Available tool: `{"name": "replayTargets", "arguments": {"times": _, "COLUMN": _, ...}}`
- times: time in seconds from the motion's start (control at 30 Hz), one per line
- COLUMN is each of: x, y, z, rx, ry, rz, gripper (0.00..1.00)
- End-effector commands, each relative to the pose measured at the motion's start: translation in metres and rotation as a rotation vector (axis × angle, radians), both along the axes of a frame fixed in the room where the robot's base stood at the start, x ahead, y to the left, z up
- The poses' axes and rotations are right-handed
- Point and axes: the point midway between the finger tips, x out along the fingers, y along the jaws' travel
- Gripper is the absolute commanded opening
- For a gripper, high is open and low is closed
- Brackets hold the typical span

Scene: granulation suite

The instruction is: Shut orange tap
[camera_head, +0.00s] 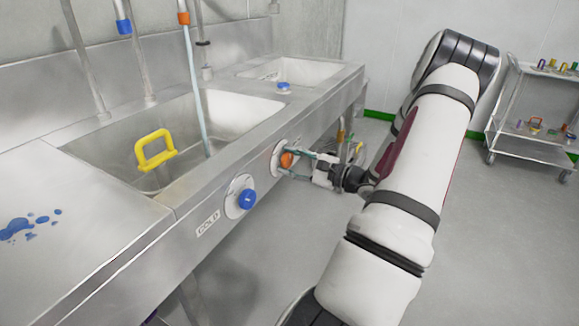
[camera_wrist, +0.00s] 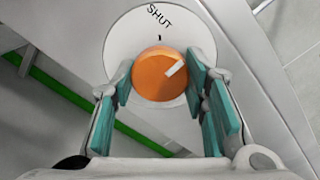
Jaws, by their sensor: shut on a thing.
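The orange tap (camera_head: 287,160) is a round knob on the front panel of the steel sink unit, to the right of the blue COLD tap (camera_head: 246,199). In the wrist view the orange tap (camera_wrist: 158,75) sits on a white disc (camera_wrist: 190,40) marked SHUT with a short tick at the top. A white line on the knob points up and right, off to the right of the tick. My gripper (camera_head: 287,163) reaches the tap from the right. Its teal-padded fingers (camera_wrist: 160,84) lie on both sides of the knob and are shut on it.
A basin with a yellow handle (camera_head: 155,150) and a hose (camera_head: 193,85) lies behind the panel. Another blue tap (camera_head: 284,87) is at the far basin. A steel trolley (camera_head: 535,150) stands at the right. Open floor lies around my arm.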

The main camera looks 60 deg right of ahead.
Motion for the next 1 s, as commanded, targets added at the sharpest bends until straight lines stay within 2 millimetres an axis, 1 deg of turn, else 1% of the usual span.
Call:
{"name": "replayTargets", "arguments": {"times": 0.03, "x": 0.0010, "y": 0.0003, "z": -0.0029, "rx": -0.044, "ry": -0.002, "rz": 0.001, "gripper": 0.13}}
{"name": "replayTargets", "arguments": {"times": 0.6, "x": 0.0006, "y": -0.0001, "z": -0.0033, "rx": -0.562, "ry": -0.043, "rz": 0.001, "gripper": 0.13}}
{"name": "replayTargets", "arguments": {"times": 0.8, "x": 0.0004, "y": 0.0001, "z": -0.0025, "rx": -0.690, "ry": -0.054, "rz": 0.001, "gripper": 0.13}}
{"name": "replayTargets", "arguments": {"times": 1.0, "x": 0.0003, "y": 0.0000, "z": -0.0014, "rx": -0.771, "ry": -0.060, "rz": 0.001, "gripper": 0.13}}
